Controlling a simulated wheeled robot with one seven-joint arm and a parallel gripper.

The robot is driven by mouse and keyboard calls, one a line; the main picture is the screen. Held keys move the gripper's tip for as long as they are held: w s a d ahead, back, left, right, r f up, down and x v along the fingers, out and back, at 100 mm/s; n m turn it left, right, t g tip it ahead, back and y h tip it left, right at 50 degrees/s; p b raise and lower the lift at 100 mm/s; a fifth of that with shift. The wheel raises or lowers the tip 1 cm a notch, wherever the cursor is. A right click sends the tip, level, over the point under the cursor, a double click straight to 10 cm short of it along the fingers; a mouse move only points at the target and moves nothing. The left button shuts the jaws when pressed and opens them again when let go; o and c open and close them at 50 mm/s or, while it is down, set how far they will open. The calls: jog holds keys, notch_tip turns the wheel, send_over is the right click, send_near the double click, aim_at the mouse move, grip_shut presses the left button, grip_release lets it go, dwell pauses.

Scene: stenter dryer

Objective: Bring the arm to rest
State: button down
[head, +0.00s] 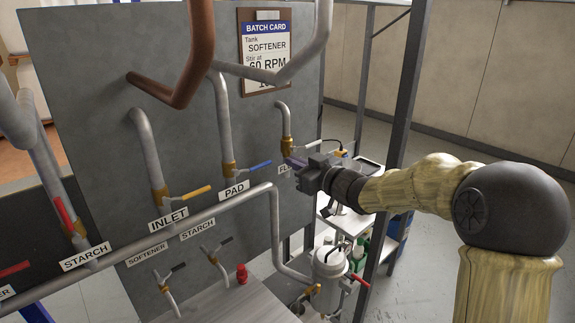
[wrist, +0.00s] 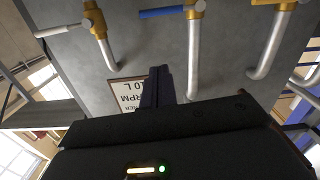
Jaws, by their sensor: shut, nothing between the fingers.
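My gripper (head: 291,162) is in the head view, right of the middle, at the end of my arm reaching in from the right. Its fingers are shut and hold nothing. They point left toward the grey panel, close to the valve marked FL, whose label is partly hidden behind the gripper. In the wrist view the shut dark fingers (wrist: 158,86) stand in front of the upside-down batch card (wrist: 128,97) and partly cover it. I cannot tell whether the fingers touch the valve.
A dark post (head: 405,85) stands behind my arm. A white canister (head: 328,275) is below the gripper. Open floor lies at right.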

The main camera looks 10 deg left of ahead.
jog(key=s+d+f+m+h+b, duration=0.1)
jog(key=s+d+f+m+h, duration=0.35)
jog(key=d+f, duration=0.3)
jog(key=s+d+f+m+h+b, duration=0.1)
jog(key=s+d+f+m+h, duration=0.2)
jog(key=d+f+h, duration=0.5)
jog(key=s+d+f+m+g+b, duration=0.1)
jog(key=s+d+f+g, duration=0.3)
jog(key=s, duration=0.6)
jog(key=s+d+f+m+g+h+b, duration=0.1)
jog(key=s+d+f+m+g, duration=0.2)
jog(key=s, duration=0.8)
jog(key=d+f+g, duration=0.1)
jog(key=d+f, duration=0.1)
jog(key=d, duration=0.1)
jog(key=shift+f, duration=0.4)
jog(key=c, duration=2.1)
grip_release()
jog(key=shift+d, duration=0.1)
